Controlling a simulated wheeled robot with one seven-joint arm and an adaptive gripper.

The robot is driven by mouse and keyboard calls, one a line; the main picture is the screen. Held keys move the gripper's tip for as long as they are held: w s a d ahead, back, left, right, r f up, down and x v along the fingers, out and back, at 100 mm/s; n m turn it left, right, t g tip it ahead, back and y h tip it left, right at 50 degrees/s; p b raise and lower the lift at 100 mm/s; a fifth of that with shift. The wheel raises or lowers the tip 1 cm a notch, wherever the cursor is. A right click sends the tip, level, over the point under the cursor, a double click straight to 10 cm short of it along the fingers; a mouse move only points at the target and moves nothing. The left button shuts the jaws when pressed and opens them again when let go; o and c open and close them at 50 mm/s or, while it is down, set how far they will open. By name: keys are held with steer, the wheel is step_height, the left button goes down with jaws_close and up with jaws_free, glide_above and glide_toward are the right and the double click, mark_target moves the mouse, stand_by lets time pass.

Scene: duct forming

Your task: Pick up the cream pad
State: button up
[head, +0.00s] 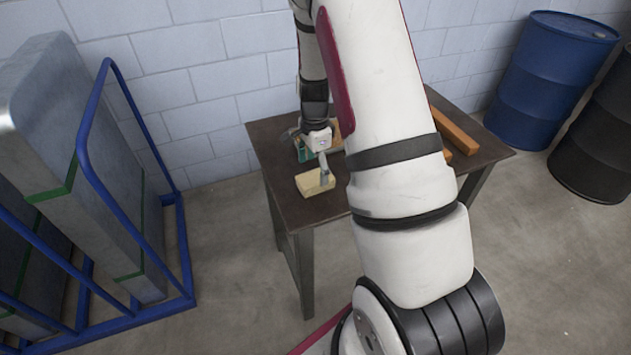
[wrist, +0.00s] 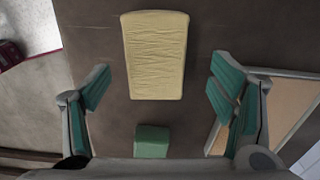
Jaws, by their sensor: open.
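The cream pad (head: 314,182) lies flat on the dark table (head: 278,150), near its front left part. In the wrist view the cream pad (wrist: 155,55) is ahead of my gripper (wrist: 160,85), roughly centred between its two fingers and apart from both. My gripper (head: 308,158) is open and empty, with teal finger pads spread wide. In the head view it is low over the table, just behind and above the pad. My arm hides part of the table's right side.
A small green block (wrist: 152,141) lies between the finger bases in the wrist view. A framed tan panel (wrist: 275,105) is beside the right finger. Orange-brown bars (head: 455,130) lie at the table's right. A blue cart (head: 183,245) stands left; a blue drum (head: 548,78) stands right.

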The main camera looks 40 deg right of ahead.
mark_target(315, 177)
steer(key=f, duration=0.4)
steer(key=shift+s+a, duration=0.1)
steer(key=shift+s, duration=0.15)
steer(key=c, duration=1.3)
steer(key=shift+o, duration=0.2)
steer(key=shift+r, duration=0.15)
steer(key=shift+w+r, duration=0.1)
steer(key=shift+r, duration=0.45)
step_height(315, 177, up, 2)
steer(key=shift+r, duration=0.15)
steer(key=s+d+r, duration=0.1)
steer(key=s+d, duration=0.1)
steer(key=s, duration=1.4)
steer(key=shift+d+r+b, duration=0.2)
steer(key=shift+d+b, duration=0.15)
steer(key=shift+d, duration=0.05)
